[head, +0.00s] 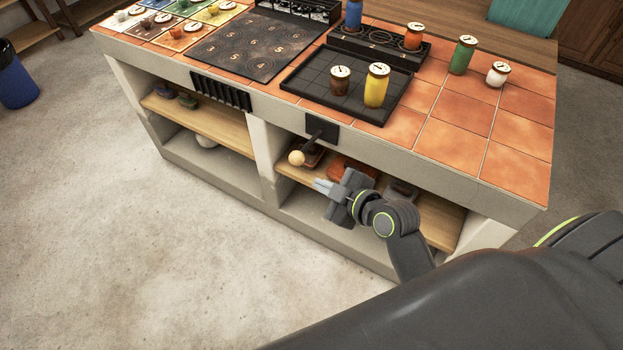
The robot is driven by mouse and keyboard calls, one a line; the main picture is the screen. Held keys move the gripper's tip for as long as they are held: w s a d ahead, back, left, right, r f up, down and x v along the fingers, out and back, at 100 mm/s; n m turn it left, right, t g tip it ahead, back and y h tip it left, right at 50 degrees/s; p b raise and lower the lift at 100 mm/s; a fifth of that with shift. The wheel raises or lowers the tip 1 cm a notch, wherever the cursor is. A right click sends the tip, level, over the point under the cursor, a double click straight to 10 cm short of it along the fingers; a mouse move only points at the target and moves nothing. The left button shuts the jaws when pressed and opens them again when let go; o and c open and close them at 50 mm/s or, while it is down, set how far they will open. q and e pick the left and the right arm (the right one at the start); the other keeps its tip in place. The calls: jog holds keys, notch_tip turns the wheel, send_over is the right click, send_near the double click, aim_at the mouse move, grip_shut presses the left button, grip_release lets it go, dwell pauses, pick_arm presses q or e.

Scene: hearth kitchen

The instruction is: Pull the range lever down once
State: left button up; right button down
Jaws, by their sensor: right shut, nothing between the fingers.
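The range lever (312,139) is a dark rod with a round cream knob (296,158). It comes out of a black plate (322,127) on the front edge of the tiled counter and slants down to the left. My right gripper (320,185) is shut and empty. It shows just below and to the right of the knob, in front of the open shelf, with a visible gap between them in the picture. How far apart they are in depth I cannot tell. My left gripper is not in view.
A black tray (300,84) on the counter holds a brown jar (340,82) and a yellow jar (376,87). Blue, orange, green and white jars stand behind. A dark numbered cooktop (245,45) lies left. The floor (130,240) in front is clear.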

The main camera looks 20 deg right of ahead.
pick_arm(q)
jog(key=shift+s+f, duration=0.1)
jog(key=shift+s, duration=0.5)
pick_arm(e)
jog(key=shift+v, duration=1.1)
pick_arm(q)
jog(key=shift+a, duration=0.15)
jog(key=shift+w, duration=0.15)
